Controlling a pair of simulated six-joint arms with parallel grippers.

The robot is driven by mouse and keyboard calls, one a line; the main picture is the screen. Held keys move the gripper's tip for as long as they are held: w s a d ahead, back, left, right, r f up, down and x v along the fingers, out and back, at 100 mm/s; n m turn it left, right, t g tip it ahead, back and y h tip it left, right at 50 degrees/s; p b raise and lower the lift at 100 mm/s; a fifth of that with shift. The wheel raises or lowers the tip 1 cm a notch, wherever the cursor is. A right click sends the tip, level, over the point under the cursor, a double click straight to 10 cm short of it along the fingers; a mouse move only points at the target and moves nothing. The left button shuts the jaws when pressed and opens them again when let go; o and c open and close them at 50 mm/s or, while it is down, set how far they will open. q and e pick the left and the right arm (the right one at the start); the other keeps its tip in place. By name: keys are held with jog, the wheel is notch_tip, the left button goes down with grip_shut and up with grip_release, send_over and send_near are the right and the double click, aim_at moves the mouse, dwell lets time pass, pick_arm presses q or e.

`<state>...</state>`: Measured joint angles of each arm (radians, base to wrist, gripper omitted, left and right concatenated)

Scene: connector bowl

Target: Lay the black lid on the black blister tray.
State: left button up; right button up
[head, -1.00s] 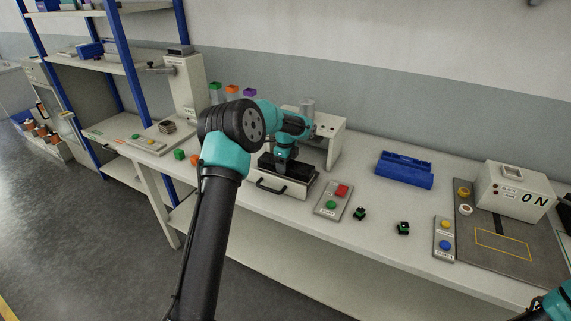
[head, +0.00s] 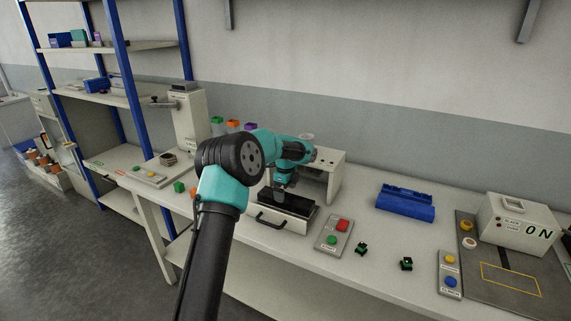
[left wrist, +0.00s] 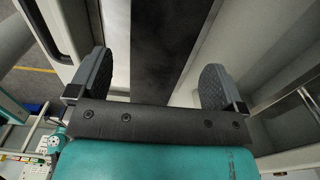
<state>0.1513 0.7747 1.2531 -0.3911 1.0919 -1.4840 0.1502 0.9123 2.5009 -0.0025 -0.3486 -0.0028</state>
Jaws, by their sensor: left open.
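A long flat black piece (head: 298,208) lies on the pale pull-out drawer (head: 270,222) of the bench machine. I cannot tell whether it is the blister tray, the lid, or one on the other. My left gripper (head: 279,196) points down over it and hides part of it. In the left wrist view the black piece (left wrist: 172,45) runs between the two spread fingers of my left gripper (left wrist: 160,85). The fingers show open, with gaps on both sides of it. My right gripper is not in view.
The machine housing (head: 325,172) stands just behind the drawer. A red and green button panel (head: 334,235) is on its right. Two small green-black parts (head: 361,249) lie further right, with a blue rack (head: 405,203) behind. A control box (head: 517,219) stands at far right.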

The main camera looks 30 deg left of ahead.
pick_arm(q)
notch_tip(320, 180, up, 14)
jog(key=shift+f, duration=0.15)
dwell(0.6)
